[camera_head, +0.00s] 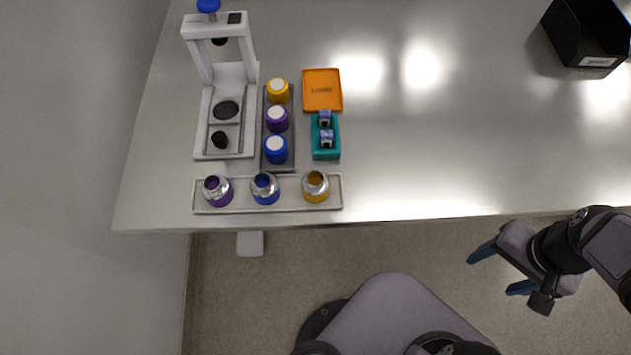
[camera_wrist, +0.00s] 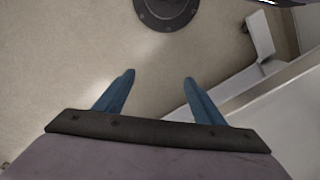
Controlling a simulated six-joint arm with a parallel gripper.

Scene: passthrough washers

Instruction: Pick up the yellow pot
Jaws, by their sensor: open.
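A yellow pot (camera_head: 315,187) with a silver-grey collar and an open top stands at the right end of a long pale tray (camera_head: 335,193) near the table's front edge. A blue pot (camera_head: 264,189) and a purple pot (camera_head: 217,191) stand to its left in the same tray. A separate yellow-bodied, white-topped piece (camera_head: 278,91) sits in the dark rack behind. My gripper (camera_head: 492,268) is open and empty, off the table's front edge and well to the right of the yellow pot. Its blue fingers (camera_wrist: 158,90) show apart in the wrist view, over bare floor.
A white press stand (camera_head: 226,135) with a blue knob stands at the back left. The dark rack (camera_head: 280,165) also holds purple and blue pieces. An orange tray (camera_head: 322,90), a teal holder (camera_head: 325,152) and a black bin (camera_head: 588,35) are on the table. The table's middle right is clear.

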